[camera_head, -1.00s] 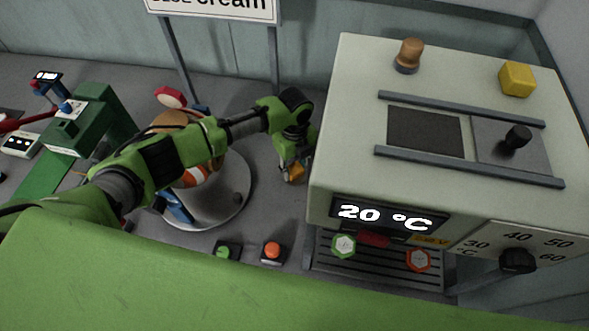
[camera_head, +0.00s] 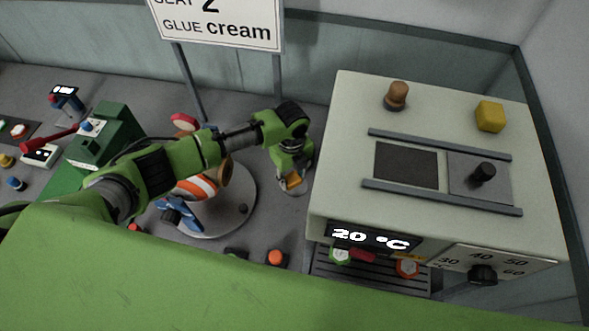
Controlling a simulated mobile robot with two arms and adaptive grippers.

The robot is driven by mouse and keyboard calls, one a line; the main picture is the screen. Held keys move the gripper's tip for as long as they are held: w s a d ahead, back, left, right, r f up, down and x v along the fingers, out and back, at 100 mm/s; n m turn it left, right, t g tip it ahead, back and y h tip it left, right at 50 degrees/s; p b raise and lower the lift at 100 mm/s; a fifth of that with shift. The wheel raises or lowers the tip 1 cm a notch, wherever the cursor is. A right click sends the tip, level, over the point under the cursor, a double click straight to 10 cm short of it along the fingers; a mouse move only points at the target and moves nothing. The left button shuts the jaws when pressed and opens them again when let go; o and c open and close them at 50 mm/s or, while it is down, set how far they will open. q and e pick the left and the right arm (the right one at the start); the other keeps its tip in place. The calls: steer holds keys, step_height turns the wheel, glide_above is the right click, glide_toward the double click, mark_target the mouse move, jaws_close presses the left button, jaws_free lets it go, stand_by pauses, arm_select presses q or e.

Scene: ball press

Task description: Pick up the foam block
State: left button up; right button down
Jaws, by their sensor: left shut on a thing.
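My left gripper (camera_head: 291,184) hangs from the green arm, fingers pointing down, just left of the pale machine. It is shut on a small orange-yellow block (camera_head: 292,181), partly hidden by the fingers. Whether it touches the surface below I cannot tell. Another block, a yellow cube (camera_head: 490,116), sits on top of the machine at its right back. My right gripper is out of view.
The pale machine (camera_head: 335,150) with a 20 °C display (camera_head: 370,238) fills the right side. An orange button (camera_head: 277,257) is in front.

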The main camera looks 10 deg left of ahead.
arm_select(q)
steer(key=s+a+r, duration=0.2)
steer(key=s+r, duration=0.4)
steer(key=s, duration=0.5)
steer(key=shift+a+r, duration=0.2)
steer(key=shift+r, duration=0.05)
steer(key=shift+c, duration=0.9)
steer(key=shift+w, duration=0.1)
